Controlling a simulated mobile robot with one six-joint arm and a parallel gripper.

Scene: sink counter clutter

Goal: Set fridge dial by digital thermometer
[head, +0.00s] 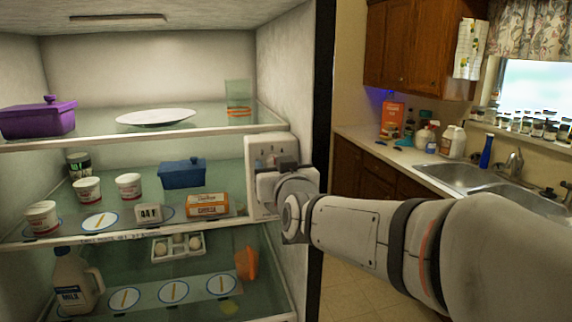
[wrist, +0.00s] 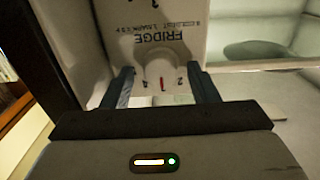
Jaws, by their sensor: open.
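The white control panel (head: 266,148) is on the fridge's right inner wall. In the wrist view the panel (wrist: 200,35) shows upside down, with the word FRIDGE. The pale round dial (wrist: 160,67) sits below that word, with a red mark and small dark numbers near it. My gripper (wrist: 161,72) is open, with one finger on each side of the dial; I cannot tell if they touch it. In the head view my gripper (head: 268,184) covers the panel's lower part and hides the dial. The digital thermometer (head: 148,213) stands on the middle shelf and appears to read 44 F.
White tubs (head: 87,190), a blue box (head: 182,173) and an orange-and-white carton (head: 207,205) share the middle shelf. A purple dish (head: 38,118) and a plate (head: 155,117) are above. A milk jug (head: 76,280) and an egg tray (head: 178,247) are below. A sink counter (head: 400,155) is at right.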

